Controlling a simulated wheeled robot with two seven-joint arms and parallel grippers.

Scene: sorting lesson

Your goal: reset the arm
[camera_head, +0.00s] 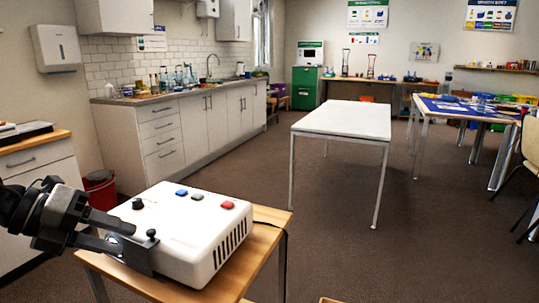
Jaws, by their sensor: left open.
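My left gripper (142,243) comes in from the left and is open, with its fingers at the near left edge of a white box (190,225). I cannot tell whether they touch the box. The box sits on a small wooden table (262,240). Its top has a blue button (181,192), a dark button (197,196), a red button (227,204) and a black knob (138,204). Nothing shows held in the gripper. My right gripper is not in view.
A bare white table (345,118) stands in the middle of the room. A counter (165,97) with bottles and a sink runs along the left wall. A red bin (100,188) stands by it. A blue-topped work table (450,107) is at right. The brown floor between is clear.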

